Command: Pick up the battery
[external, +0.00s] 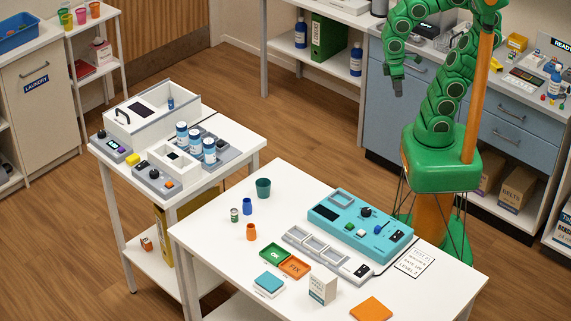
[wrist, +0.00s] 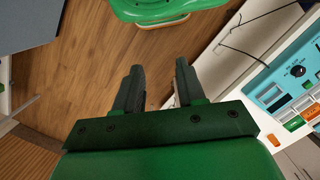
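I cannot single out the battery for sure. A small white-and-green cylinder (external: 234,215) stands upright on the near white table (external: 215,238), beside a small blue cup-like piece (external: 247,205) and an orange one (external: 251,231). A small blue cylinder (external: 170,102) stands at the open white box on the left table. My gripper (external: 393,82) hangs over the floor beyond the near table, well away from these things.
A teal device (external: 355,222) with knobs and a grey tray with square compartments (external: 318,246) lie on the near table. Green and orange trays (external: 275,253), a dark green cup (external: 263,187) and a white box (external: 322,287) stand around them. Blue-labelled bottles (external: 195,142) crowd the left table.

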